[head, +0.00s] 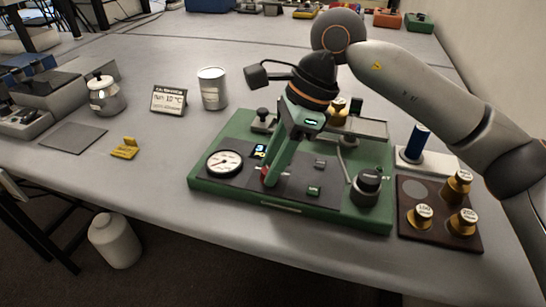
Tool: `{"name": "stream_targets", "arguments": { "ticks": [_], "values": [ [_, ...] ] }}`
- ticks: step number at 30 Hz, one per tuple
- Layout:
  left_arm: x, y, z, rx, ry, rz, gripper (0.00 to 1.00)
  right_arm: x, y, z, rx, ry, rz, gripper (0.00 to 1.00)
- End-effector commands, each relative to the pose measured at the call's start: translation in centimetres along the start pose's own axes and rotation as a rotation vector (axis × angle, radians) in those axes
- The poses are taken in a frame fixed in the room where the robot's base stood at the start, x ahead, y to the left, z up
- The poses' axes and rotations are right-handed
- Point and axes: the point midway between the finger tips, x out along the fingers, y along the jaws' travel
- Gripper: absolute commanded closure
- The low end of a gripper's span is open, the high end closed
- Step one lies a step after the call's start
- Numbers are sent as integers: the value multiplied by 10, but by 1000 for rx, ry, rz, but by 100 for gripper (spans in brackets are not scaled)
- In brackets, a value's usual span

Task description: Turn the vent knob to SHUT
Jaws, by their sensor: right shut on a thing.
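A green apparatus (212,185) with a dark top panel stands on the table. My right gripper (268,179) reaches down over the panel's middle, right of the round gauge (224,163). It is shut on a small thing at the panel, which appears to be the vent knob. The fingers hide most of it, and a bit of red (265,171) shows at the tips. The knob's direction and the SHUT marking cannot be read. A dark round knob-like part (367,181) stands at the apparatus's right front. My left gripper is not in view.
Brass weights (420,216) stand on a dark board at the right, below a blue-handled item (417,142). A white can (212,88), a small display (169,99), a yellow holder (125,148) and a lidded pot (104,95) are at the left. The table's front left is clear.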

Motion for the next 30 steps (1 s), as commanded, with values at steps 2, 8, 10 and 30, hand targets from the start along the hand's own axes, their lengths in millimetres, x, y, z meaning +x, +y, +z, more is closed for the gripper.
{"name": "stream_targets", "arguments": {
  "ticks": [2,8,10,30],
  "values": [
    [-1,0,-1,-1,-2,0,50,-2,-1,1,-33,-2,11,100],
    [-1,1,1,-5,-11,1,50,-1,-1,1,-94,-1,36,100],
    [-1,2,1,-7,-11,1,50,-1,-1,1,-104,-1,40,100],
    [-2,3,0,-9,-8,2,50,0,-1,1,-117,0,46,46]
  ]
}}
